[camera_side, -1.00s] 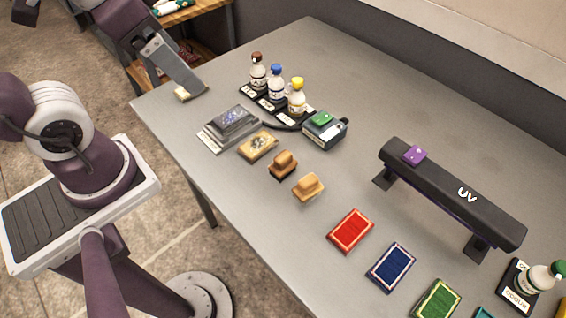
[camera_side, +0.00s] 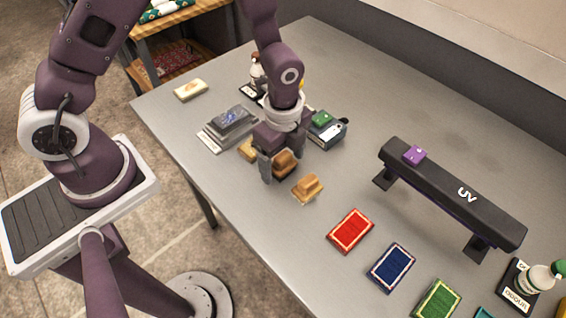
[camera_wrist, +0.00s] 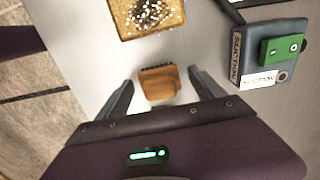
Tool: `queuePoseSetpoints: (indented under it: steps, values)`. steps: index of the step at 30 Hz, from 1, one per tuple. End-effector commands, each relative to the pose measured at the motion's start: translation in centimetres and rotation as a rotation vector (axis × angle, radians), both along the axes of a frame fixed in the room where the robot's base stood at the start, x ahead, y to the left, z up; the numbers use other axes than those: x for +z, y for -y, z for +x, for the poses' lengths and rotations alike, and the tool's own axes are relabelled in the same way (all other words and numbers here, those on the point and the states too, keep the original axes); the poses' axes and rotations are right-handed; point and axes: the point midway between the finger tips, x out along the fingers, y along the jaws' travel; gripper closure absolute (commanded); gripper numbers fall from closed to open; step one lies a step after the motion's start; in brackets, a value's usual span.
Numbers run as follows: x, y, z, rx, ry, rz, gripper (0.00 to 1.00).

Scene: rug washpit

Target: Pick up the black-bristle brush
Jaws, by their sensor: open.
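The black-bristle brush (camera_side: 285,163) has a tan wooden body and stands on the table. In the wrist view the brush (camera_wrist: 160,84) shows a dark bristle edge along its far side. My gripper (camera_side: 293,165) is open and pointed down over the brush. In the wrist view my gripper (camera_wrist: 160,78) has one finger on each side of the brush, with gaps showing. I cannot tell exactly how high the fingertips are. A second, lighter brush (camera_side: 307,187) with pale bristles stands just to the right.
A speckled tan patch (camera_wrist: 148,14) lies close to the brush. A dark suction box (camera_side: 325,134) with a green top stands behind my gripper. Red (camera_side: 351,231) and blue (camera_side: 391,267) rug samples lie in front, and a UV lamp (camera_side: 452,193) stands right. A cream block (camera_side: 190,89) lies back left.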

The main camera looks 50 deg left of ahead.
Motion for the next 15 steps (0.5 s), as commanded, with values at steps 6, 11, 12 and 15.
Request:
queuePoseSetpoints:
  steps: [6,11,12,15]
  values:
    - [-0.52,-0.01,0.02,0.002,0.001,0.000,0.22]
    - [-0.50,-0.02,0.02,0.002,0.001,0.000,0.45]
    - [-0.50,-0.02,0.02,0.002,0.001,0.000,0.53]
    - [-0.49,-0.02,0.02,0.003,0.001,0.000,0.73]
